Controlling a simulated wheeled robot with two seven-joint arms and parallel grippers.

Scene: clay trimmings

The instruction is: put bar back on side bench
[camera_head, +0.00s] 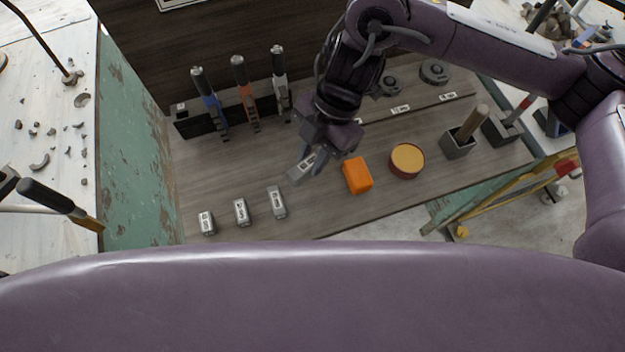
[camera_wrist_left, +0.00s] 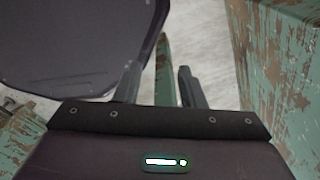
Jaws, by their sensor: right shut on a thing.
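My right gripper (camera_head: 314,164) is over the wooden bench (camera_head: 350,214), shut on a grey metal bar (camera_head: 299,169). The bar sticks out to the left of the fingers, which partly cover it. Whether it touches the bench top is hard to tell. Three similar grey bars with white labels lie in a slanting row nearer: left bar (camera_head: 206,223), middle bar (camera_head: 241,212) and right bar (camera_head: 277,202). My left gripper (camera_wrist_left: 158,86) shows only in the left wrist view, its fingers apart. A green post shows between them, apparently in the background.
An orange block (camera_head: 358,175) and a round tin (camera_head: 407,160) stand right of the right gripper. A grey holder (camera_head: 458,146) is farther right. Handled tools (camera_head: 242,85) stand at the back. A green-sided, white-topped surface (camera_head: 60,150) is at left.

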